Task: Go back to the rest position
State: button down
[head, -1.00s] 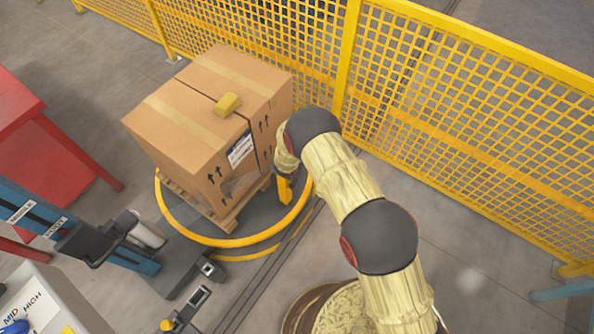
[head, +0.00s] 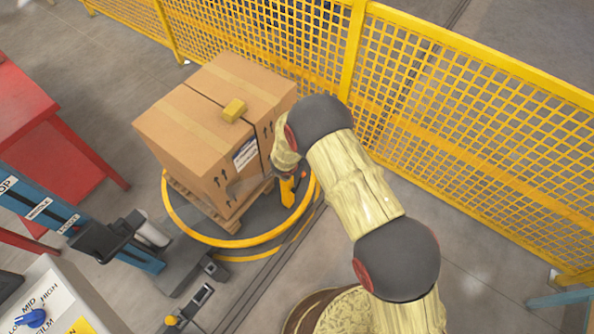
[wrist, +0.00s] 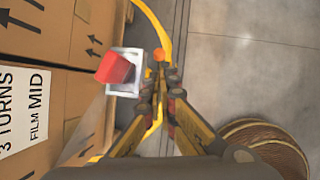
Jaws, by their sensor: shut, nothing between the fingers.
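My gripper (head: 288,190) hangs at the end of my arm, just right of the carton stack on the pallet. In the wrist view its two fingers (wrist: 161,78) are together with nothing between them. The cartons (head: 205,125) stand on a wooden pallet (head: 232,222) inside a yellow ring (head: 215,241). A label reading "3 TURNS FILM MID" (wrist: 22,115) shows on the carton side in the wrist view.
A red block on a pale plate (wrist: 116,69) lies close left of my fingertips. A yellow mesh fence (head: 480,120) runs behind. A blue mast (head: 60,215), a red table (head: 50,150) and a control panel (head: 55,300) are at left.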

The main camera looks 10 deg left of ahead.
dwell(0.6)
jog(key=s+d+m+g+h, duration=0.1)
jog(key=s+d+m+h, duration=0.1)
jog(key=s+d+m, duration=0.35)
jog(key=s+d+r+m+y, duration=0.1)
jog(key=s+d+r+m, duration=0.7)
jog(key=r, duration=0.9)
jog(key=s+d+r+m+y, duration=0.1)
jog(key=s+d+r+m, duration=0.7)
jog(key=r, duration=0.9)
jog(key=s+d+r+m+t, duration=0.1)
jog(key=s+d+r+m, duration=0.6)
jog(key=d+r+m, duration=0.4)
notch_tip(320, 180, up, 6)
jog(key=shift+s+d+r+y, duration=0.25)
jog(key=shift+s+d+y, duration=0.05)
jog(key=shift+s+y, duration=0.1)
jog(key=shift+m, duration=0.25)
